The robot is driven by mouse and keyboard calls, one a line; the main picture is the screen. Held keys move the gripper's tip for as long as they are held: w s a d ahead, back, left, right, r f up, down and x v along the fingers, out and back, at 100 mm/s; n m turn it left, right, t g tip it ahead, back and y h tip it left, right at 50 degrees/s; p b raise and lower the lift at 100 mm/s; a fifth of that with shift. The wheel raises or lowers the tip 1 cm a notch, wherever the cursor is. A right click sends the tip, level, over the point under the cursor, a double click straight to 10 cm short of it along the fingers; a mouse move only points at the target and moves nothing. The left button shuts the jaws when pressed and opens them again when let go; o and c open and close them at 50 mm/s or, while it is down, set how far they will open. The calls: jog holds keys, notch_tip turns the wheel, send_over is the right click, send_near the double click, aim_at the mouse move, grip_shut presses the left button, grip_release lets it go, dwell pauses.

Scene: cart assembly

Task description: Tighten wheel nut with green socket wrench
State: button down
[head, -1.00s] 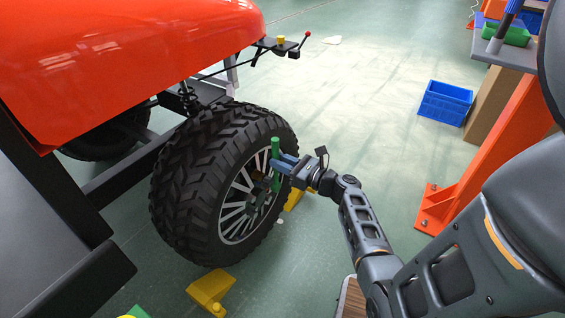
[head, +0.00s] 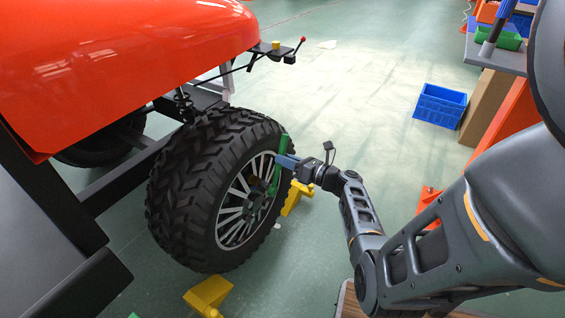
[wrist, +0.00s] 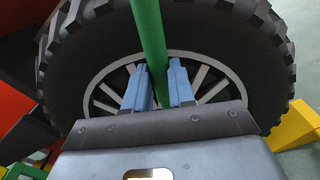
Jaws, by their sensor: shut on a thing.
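The black wheel (head: 195,195) with silver spokes is mounted on the orange cart (head: 110,50). The green socket wrench (head: 284,143) is in front of the rim near the hub, its bar leaning slightly in the head view. It also crosses the wheel in the wrist view (wrist: 149,35). My gripper (head: 281,161) is shut on the wrench, with a blue finger on each side of the green bar in the wrist view (wrist: 160,80). The wheel nut is hidden behind the wrench and gripper, so I cannot tell how the socket sits on it.
Yellow blocks stand on the floor by the wheel, one in front (head: 208,292) and one behind my gripper (head: 297,196). A blue crate (head: 440,105) and a bench (head: 495,55) are at the right. The floor between is clear.

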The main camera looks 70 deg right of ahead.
jog(key=shift+m, duration=0.8)
jog(key=s, duration=0.1)
jog(key=s+p, duration=0.1)
jog(key=s, duration=0.1)
jog(key=s+p, duration=0.1)
jog(key=s, duration=0.1)
jog(key=shift+s+d+f, duration=0.15)
jog(key=shift+s+f, duration=0.1)
jog(key=shift+f, duration=0.25)
